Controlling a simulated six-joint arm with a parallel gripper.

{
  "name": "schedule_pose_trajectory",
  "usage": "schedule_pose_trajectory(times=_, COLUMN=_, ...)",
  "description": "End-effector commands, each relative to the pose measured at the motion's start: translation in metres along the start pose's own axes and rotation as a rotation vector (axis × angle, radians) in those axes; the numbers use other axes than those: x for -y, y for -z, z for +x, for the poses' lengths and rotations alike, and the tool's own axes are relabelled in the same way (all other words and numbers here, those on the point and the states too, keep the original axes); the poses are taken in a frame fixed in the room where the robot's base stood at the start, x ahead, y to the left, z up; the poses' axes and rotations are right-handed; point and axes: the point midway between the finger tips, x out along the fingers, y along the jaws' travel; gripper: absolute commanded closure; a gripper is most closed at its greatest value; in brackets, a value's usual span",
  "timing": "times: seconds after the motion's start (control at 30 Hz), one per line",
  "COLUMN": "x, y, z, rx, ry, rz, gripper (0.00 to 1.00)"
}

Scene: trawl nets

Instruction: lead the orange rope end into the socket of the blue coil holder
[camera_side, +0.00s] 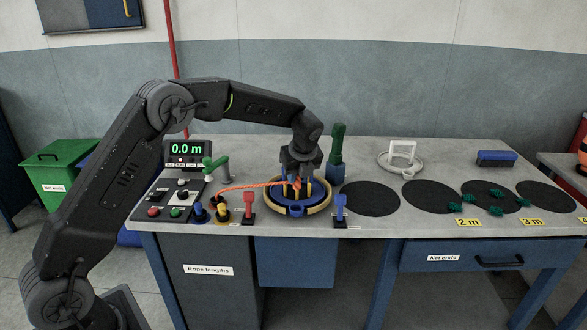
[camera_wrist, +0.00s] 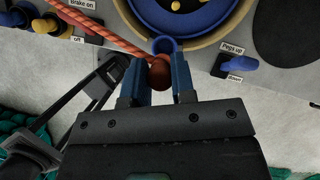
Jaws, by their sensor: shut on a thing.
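The orange rope (camera_side: 245,187) runs from the left of the bench to my gripper (camera_side: 297,178). In the wrist view the rope (camera_wrist: 98,27) comes in from the upper left, and its rounded reddish end (camera_wrist: 159,73) sits between the two blue fingers of my gripper (camera_wrist: 158,76), which is shut on it. The blue coil holder (camera_wrist: 212,33) lies inside a tan ring, with its small round socket (camera_wrist: 165,45) just beyond the rope end. The end appears beside the socket; whether they touch is unclear. In the side view the fingers partly hide the holder (camera_side: 296,210).
A red lever (camera_side: 249,207) and a blue lever (camera_side: 340,207) flank the holder. A green post (camera_side: 337,150) stands behind it. A control panel with a display (camera_side: 187,149) is at left. Dark round mats (camera_side: 370,198) lie to the right.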

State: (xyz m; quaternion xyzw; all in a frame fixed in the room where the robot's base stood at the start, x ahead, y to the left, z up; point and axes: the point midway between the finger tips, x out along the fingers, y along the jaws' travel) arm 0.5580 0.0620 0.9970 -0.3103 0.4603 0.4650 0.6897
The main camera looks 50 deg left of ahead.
Motion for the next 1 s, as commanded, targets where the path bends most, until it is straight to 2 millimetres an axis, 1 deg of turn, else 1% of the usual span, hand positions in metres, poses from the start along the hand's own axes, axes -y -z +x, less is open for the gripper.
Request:
schedule_pose_trajectory(times=0.03, x=-0.001, y=0.002, z=0.005, rx=-0.001, ry=-0.002, rz=0.000, gripper=0.99)
schedule_pose_trajectory(times=0.6, x=-0.001, y=0.020, z=0.049, rx=-0.001, ry=-0.001, rz=0.000, gripper=0.99)
schedule_pose_trajectory(times=0.8, x=0.000, y=0.024, z=0.058, rx=0.001, ry=0.000, rz=-0.001, gripper=0.99)
schedule_pose_trajectory(times=1.0, x=-0.001, y=0.025, z=0.061, rx=0.001, ry=0.000, rz=-0.001, gripper=0.99)
